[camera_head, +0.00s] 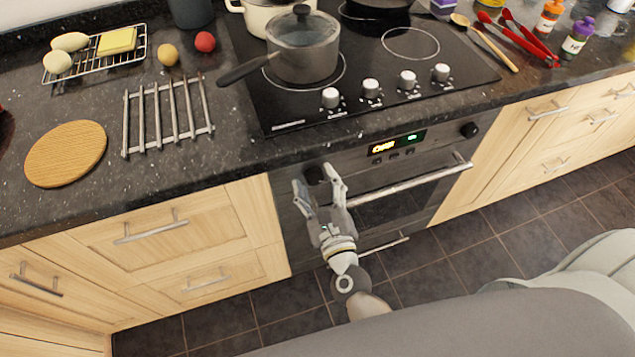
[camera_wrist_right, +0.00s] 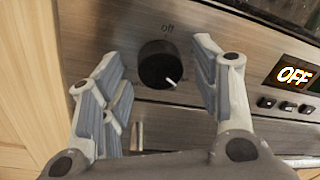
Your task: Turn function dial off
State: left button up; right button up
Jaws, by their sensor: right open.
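The black function dial (camera_head: 314,174) is at the left end of the oven's front panel. In the right wrist view the dial (camera_wrist_right: 157,66) has a white pointer mark aimed to the lower right, and the word "off" is printed above it. My right gripper (camera_head: 315,183) is open, with its fingers on either side of the dial. In the wrist view the fingers of my right gripper (camera_wrist_right: 158,60) show a gap to the dial on both sides. My left gripper is not in view.
A second black knob (camera_head: 469,130) is at the panel's right end. The oven door handle (camera_head: 405,185) runs across below the display. On the hob above are white knobs (camera_head: 371,88) and a lidded pot (camera_head: 303,50). The floor (camera_head: 530,240) in front is tiled.

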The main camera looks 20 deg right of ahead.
jog(key=c, duration=1)
jog(key=shift+c, duration=0.2)
